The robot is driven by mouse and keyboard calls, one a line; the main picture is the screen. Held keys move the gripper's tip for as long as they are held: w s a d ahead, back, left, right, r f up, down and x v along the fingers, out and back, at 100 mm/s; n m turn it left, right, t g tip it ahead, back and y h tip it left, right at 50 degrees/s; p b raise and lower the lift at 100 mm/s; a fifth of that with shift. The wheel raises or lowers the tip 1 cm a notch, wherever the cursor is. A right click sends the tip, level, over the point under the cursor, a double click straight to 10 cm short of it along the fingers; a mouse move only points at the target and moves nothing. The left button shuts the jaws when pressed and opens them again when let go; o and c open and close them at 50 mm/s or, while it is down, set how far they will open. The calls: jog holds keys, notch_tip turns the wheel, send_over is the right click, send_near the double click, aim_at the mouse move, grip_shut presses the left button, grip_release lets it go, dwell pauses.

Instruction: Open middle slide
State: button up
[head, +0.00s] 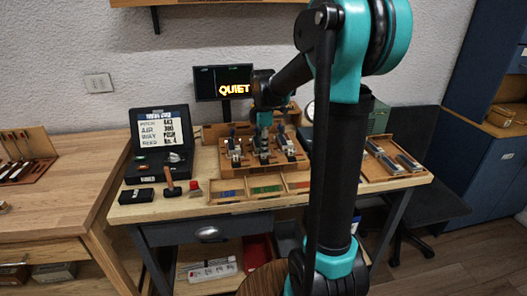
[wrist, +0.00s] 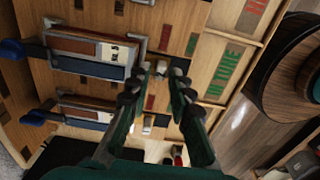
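A wooden rack (head: 290,161) with several upright metal-and-wood modules stands on the workbench in the head view. My gripper (head: 264,128) is above the rack's middle part, pointing down. In the wrist view my gripper (wrist: 163,74) has its two dark fingers apart, with a narrow gap. A small pale metal piece (wrist: 161,67) shows between the fingertips; I cannot tell if they touch it. Two framed modules, an upper one (wrist: 92,54) and a lower one (wrist: 88,112), lie left of the fingers. I cannot tell for certain which part is the middle slide.
A shallow wooden tray with blue, green (head: 267,189) and red strips lies before the rack. A black case (head: 160,143), a mallet (head: 171,189) and a black box (head: 136,196) are left. Another tray with modules (head: 392,160) is right. A monitor (head: 222,83) reading "QUIET" stands behind.

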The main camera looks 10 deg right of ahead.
jog(key=shift+f, duration=0.8)
jog(key=shift+c, duration=0.2)
grip_shut()
